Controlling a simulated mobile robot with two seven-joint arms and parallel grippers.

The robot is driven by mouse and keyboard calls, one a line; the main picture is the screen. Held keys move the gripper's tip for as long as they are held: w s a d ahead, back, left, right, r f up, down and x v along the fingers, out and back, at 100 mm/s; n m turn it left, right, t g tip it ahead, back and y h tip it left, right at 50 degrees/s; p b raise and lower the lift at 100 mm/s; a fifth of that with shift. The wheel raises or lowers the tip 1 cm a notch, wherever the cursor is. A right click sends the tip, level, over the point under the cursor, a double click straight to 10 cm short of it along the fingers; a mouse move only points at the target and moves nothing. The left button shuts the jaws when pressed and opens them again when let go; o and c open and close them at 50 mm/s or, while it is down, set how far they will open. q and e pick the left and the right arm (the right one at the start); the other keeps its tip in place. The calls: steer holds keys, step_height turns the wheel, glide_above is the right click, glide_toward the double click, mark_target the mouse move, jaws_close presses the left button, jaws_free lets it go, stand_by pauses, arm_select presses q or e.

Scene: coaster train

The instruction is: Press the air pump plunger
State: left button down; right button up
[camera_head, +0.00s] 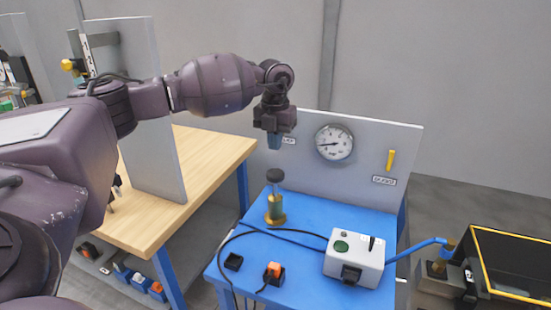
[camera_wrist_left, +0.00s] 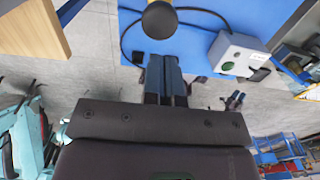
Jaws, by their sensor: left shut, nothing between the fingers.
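The air pump stands upright on the blue table (camera_head: 310,205), with a dark round plunger knob (camera_head: 275,176) on top and a brass and green body (camera_head: 275,209) below. My left gripper (camera_head: 274,141) points down above the knob, with a visible gap between them in the head view. Its fingers are shut and empty. In the left wrist view the plunger knob (camera_wrist_left: 159,20) shows at the top, beyond the shut blue-grey fingertips (camera_wrist_left: 166,62). The pump body is mostly hidden below the knob there. My right gripper is not in view.
A white control box (camera_head: 354,260) with a green button stands at the table's right front. A gauge (camera_head: 334,143) and a yellow lever (camera_head: 391,159) are on the back panel. Black cables and a small orange-topped block (camera_head: 273,272) lie in front. A wooden bench (camera_head: 215,150) is at left.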

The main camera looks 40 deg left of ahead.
arm_select(q)
steer(key=shift+r, duration=0.85)
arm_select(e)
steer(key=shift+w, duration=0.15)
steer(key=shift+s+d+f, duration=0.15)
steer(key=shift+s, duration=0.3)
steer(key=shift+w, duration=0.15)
arm_select(q)
steer(key=a+r+n+h+p, duration=0.2)
steer(key=r+n, duration=0.3)
steer(key=n, duration=1.3)
steer(key=shift+s+a+r+t+h+p, duration=0.25)
steer(key=shift+s+a+t+h+p, duration=0.15)
steer(key=shift+a+h, duration=0.2)
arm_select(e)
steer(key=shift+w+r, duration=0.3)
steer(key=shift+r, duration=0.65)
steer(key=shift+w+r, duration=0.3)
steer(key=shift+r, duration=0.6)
arm_select(q)
steer(key=shift+f, duration=0.1)
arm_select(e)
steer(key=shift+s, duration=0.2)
